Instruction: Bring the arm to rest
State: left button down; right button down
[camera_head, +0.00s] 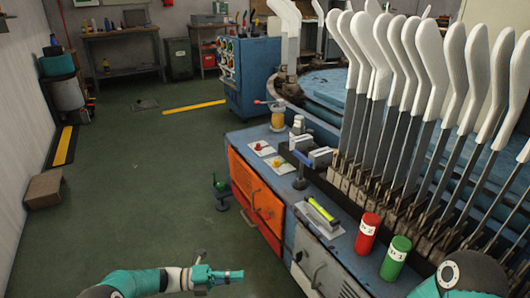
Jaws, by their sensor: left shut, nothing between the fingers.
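My left gripper (236,275) shows at the bottom of the head view, at the end of my teal arm, which lies low and roughly level. It points to the right, is shut and holds nothing. It is over the green floor, apart from the blue bench (339,261) to its right. Part of my right arm shows in the bottom right corner, by the bench's front end. My right gripper is out of the picture.
A row of upright boards with white socks (427,72) stands along the bench. A red can (367,235) and a green can (396,258) stand at its near end. A brown box (44,189) sits by the left wall. The middle floor is clear.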

pick_arm(q)
jog(key=s+d+r+m+g+y+p, duration=0.15)
jog(key=s+r+p, duration=0.25)
jog(key=r+p, duration=0.65)
jog(key=s+d+r+m+g+y+p, duration=0.15)
jog(key=s+r+p, duration=0.25)
jog(key=r+p, duration=0.65)
jog(key=s+a+r+m+g+y+p, duration=0.1)
jog(key=s+r+m+g+y+p, duration=0.25)
jog(key=s+m+y+p, duration=0.7)
jog(key=s+a+m+t+p, duration=0.2)
jog(key=s+m, duration=0.3)
jog(key=m, duration=0.5)
jog(key=s+a+f+m+t+p, duration=0.1)
jog(key=s+m, duration=0.4)
jog(key=m, duration=0.6)
jog(key=a+t+p, duration=0.1)
jog(key=a+t, duration=0.1)
jog(key=shift+s+a, duration=0.15)
jog(key=shift+a, duration=0.2)
